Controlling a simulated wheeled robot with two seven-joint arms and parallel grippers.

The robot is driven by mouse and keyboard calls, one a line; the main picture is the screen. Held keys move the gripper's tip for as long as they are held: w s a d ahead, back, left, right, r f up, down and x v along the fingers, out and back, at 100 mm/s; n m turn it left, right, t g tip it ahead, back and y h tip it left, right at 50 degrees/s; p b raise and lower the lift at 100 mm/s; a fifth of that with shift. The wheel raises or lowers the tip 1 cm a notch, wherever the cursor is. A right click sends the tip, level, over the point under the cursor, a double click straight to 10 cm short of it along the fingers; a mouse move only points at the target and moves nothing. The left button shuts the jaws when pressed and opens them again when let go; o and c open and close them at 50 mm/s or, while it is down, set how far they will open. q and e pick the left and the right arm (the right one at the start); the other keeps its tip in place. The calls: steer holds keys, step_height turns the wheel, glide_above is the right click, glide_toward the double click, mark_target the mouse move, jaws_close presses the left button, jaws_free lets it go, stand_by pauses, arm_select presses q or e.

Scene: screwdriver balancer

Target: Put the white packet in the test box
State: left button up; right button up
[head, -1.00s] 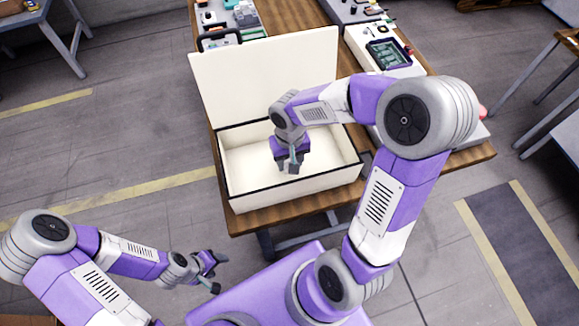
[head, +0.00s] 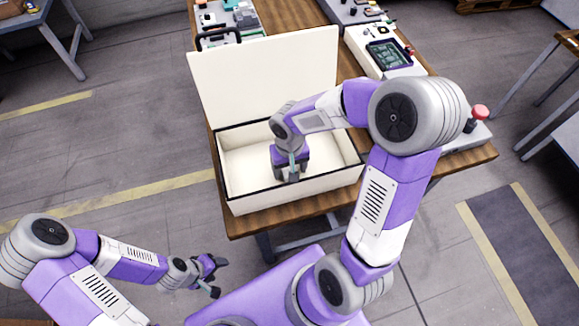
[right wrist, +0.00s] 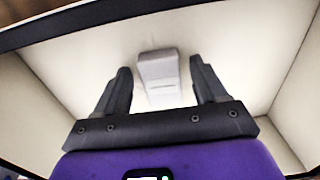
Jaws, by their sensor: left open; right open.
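The white packet (right wrist: 158,72) shows in the right wrist view, inside the white test box and between the fingers of my right gripper (right wrist: 160,80). The fingers are apart, with gaps on both sides of the packet. In the head view my right gripper (head: 292,174) points down into the open test box (head: 290,194) and hides the packet. I cannot tell how high the packet sits above the box floor. My left gripper (head: 216,277) is open and empty, low at the left, away from the table.
The box's raised lid (head: 265,80) stands behind it. Behind are a parts tray (head: 230,18) and a device with a green screen (head: 388,55). A red button (head: 480,112) is on the right. The box stands near the table's front edge (head: 280,218).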

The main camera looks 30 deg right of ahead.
steer(key=shift+r, duration=0.2)
step_height(320, 180, up, 12)
steer(key=p, duration=0.4)
stand_by(0.4)
